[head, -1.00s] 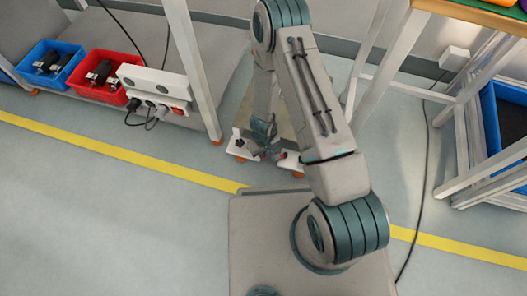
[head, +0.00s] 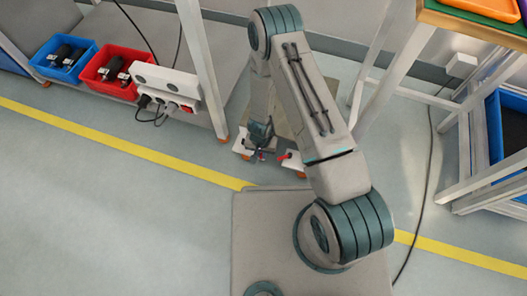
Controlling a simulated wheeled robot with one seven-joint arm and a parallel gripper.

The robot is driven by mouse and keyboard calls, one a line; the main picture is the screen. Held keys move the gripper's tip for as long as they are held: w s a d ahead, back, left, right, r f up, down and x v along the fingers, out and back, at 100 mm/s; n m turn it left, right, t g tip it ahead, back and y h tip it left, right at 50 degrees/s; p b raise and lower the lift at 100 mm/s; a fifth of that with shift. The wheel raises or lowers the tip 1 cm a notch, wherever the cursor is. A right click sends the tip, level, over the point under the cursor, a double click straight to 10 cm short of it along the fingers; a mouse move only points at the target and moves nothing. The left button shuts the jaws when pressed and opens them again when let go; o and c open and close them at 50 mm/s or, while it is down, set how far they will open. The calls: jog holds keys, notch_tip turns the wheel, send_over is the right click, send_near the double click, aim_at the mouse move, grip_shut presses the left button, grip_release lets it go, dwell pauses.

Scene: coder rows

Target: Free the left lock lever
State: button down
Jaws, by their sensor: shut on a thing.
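A low trolley or cart base stands at the foot of the bench in the head view, with a left white foot (head: 240,143) and a right white foot (head: 294,161). A red lever (head: 287,155) sticks out by the right foot. My gripper (head: 257,153) points down beside the left foot. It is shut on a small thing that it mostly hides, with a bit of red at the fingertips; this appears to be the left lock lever. My arm hides much of the cart.
A blue bin (head: 43,66) and a red bin (head: 91,74) with dark parts sit on a low shelf at left, beside a white socket box (head: 172,88) with cables. A bench leg (head: 205,70) stands near my arm. Open floor lies at left.

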jog(key=shift+w+a+m, duration=0.1)
jog(key=shift+a+m, duration=0.2)
jog(key=shift+m, duration=0.4)
jog(key=c, duration=1.5)
grip_release()
notch_tip(320, 180, up, 14)
jog(key=p, duration=0.6)
jog(key=shift+f, duration=0.1)
